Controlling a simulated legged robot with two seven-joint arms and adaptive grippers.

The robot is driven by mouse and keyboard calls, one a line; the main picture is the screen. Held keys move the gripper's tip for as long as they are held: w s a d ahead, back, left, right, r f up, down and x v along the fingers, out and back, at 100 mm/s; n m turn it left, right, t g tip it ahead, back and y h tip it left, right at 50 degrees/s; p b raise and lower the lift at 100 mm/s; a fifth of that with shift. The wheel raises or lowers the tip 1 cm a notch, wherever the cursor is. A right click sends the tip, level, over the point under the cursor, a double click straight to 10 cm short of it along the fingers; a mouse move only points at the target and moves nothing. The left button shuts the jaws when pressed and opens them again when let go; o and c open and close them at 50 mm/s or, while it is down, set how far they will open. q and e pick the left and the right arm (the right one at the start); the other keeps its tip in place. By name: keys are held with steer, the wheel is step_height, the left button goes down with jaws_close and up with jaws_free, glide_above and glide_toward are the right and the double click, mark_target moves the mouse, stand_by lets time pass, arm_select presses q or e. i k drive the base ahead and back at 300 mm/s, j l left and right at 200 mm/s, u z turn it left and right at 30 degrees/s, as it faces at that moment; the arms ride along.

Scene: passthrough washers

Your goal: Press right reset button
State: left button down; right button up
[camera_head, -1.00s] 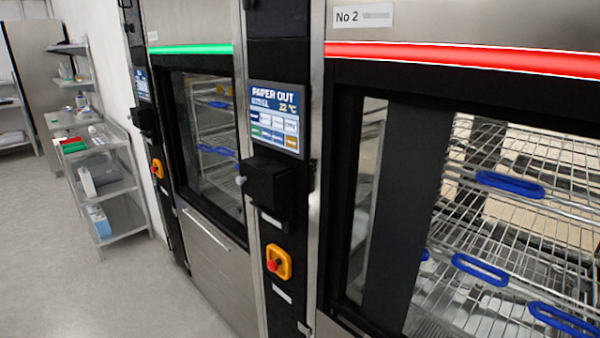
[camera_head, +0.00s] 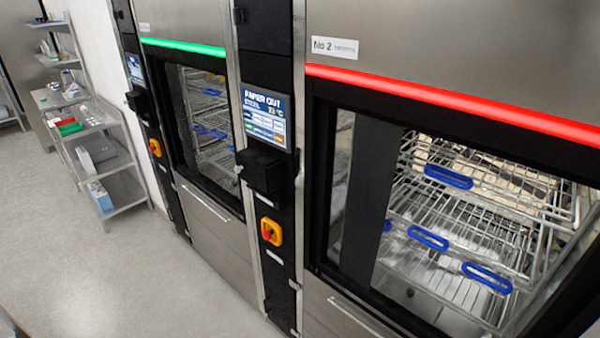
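The right washer, labelled No 2 (camera_head: 335,47), has a lit red strip (camera_head: 450,101) above its glass door. Its black control column (camera_head: 280,190) stands left of the door. On the column are a screen reading "PAPER OUT" (camera_head: 267,116), a black box (camera_head: 262,171) below it, and a red knob on a yellow plate (camera_head: 271,232) lower down. I cannot tell which part is the reset button. Neither of my grippers is in view.
The left washer has a green strip (camera_head: 183,47) and its own yellow-plated knob (camera_head: 155,148). Wire racks with blue handles (camera_head: 448,177) show behind the right door. A metal shelf cart (camera_head: 110,165) stands at the left wall. The grey floor (camera_head: 100,260) at lower left is clear.

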mark_target(279, 139)
steer(key=i+j+z, duration=0.2)
steer(key=z, duration=0.3)
steer(key=i+j+z, duration=0.15)
steer(key=j+z, duration=0.15)
steer(key=z, duration=0.15)
steer(key=i+j, duration=0.15)
steer(key=j, duration=0.3)
steer(key=i+j+z, duration=0.15)
steer(key=j, duration=0.25)
steer(key=i+j, duration=0.15)
steer(key=j, duration=0.3)
steer(key=i+j+z, duration=0.15)
steer(key=j, duration=0.3)
steer(key=i+j, duration=0.1)
steer(key=j, duration=0.4)
steer(key=i+j+z, duration=0.15)
steer(key=j, duration=0.3)
steer(key=k, duration=0.05)
